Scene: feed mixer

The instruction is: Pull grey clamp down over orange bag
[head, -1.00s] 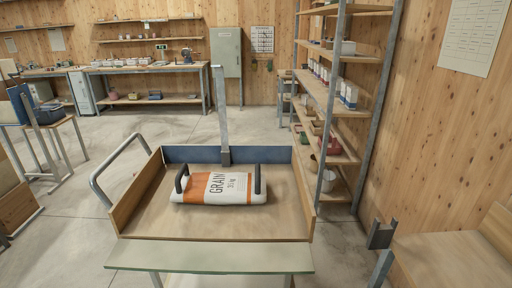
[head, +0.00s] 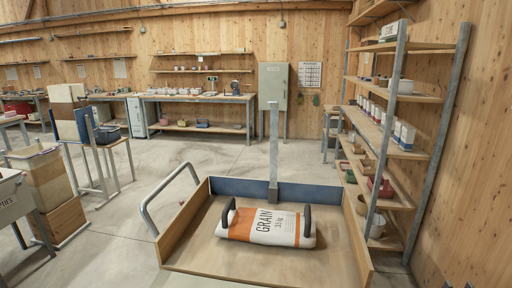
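The orange bag (head: 265,226) is white with orange bands and the word GRAIN. It lies flat in a shallow wooden tray (head: 205,255) in the lower middle of the head view. A dark looped handle stands at each end of the bag. A grey upright post (head: 273,145) rises behind the bag at the tray's blue back wall, with a darker grey block (head: 273,191) low on it. I cannot tell which part is the clamp; nothing grey visibly lies across the bag's top. Neither of my grippers is in view.
A grey tube handle (head: 149,212) sticks out at the tray's left. Loaded shelves (head: 395,150) stand close on the right. Bins and a small table (head: 95,150) stand at the left. A long workbench (head: 200,98) lines the back wall. Concrete floor between them is open.

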